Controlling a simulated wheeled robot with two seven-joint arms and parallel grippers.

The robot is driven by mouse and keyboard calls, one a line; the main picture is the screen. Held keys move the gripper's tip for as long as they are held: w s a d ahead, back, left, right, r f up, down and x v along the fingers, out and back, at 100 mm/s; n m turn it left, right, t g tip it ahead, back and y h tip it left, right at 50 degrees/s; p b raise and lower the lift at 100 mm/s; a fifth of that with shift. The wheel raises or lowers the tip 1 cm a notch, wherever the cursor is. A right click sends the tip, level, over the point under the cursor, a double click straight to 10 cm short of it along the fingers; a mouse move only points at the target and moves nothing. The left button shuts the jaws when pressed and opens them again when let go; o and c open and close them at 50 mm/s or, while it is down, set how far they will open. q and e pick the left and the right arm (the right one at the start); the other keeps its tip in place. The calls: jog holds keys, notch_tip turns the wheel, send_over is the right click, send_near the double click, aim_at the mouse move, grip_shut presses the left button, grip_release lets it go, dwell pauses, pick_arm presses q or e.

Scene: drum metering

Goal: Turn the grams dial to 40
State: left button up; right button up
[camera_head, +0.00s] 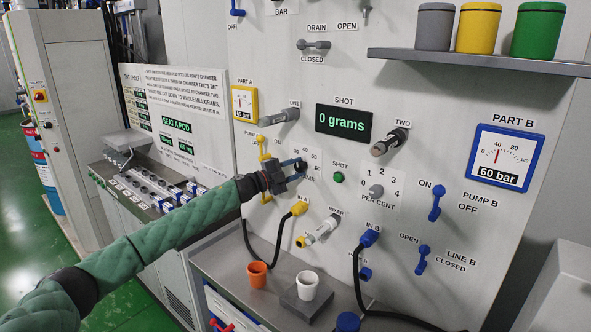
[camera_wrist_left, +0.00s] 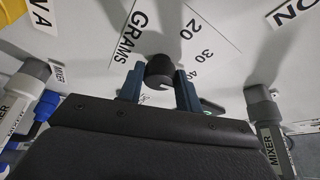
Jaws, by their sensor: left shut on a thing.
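The grams dial is mostly hidden behind my left gripper (camera_head: 298,164) in the head view, with numbers 30, 40, 50 and 60 showing around it. In the left wrist view, its dark round knob (camera_wrist_left: 160,69) sits between the two blue fingers of my left gripper (camera_wrist_left: 160,84), which is shut on it. The word GRAMS and the numbers 20, 30 and 40 show on the white panel by the knob. I cannot read where its pointer stands. The SHOT display (camera_head: 343,123) reads 0 grams. My right gripper is not in view.
The per cent dial (camera_head: 376,191) and green shot button (camera_head: 339,177) are right of my gripper. The mixer handle (camera_head: 322,231) and yellow plug (camera_head: 299,208) are below. An orange cup (camera_head: 257,274) and white cup (camera_head: 307,285) stand below the panel.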

pick_arm(q)
jog(key=shift+m+g, duration=0.3)
jog(key=shift+m, duration=0.5)
jog(key=o, duration=0.7)
jog(key=shift+c, duration=0.2)
jog(key=o, duration=0.3)
jog(key=shift+s+a, duration=0.1)
jog(key=shift+s+a+f, duration=0.1)
jog(key=shift+a, duration=0.15)
jog(key=shift+s+a+b, duration=0.25)
jog(key=shift+a+b, duration=0.05)
jog(key=shift+a, duration=0.05)
jog(key=shift+b+v, duration=1.15)
jog(key=shift+v, duration=1.9)
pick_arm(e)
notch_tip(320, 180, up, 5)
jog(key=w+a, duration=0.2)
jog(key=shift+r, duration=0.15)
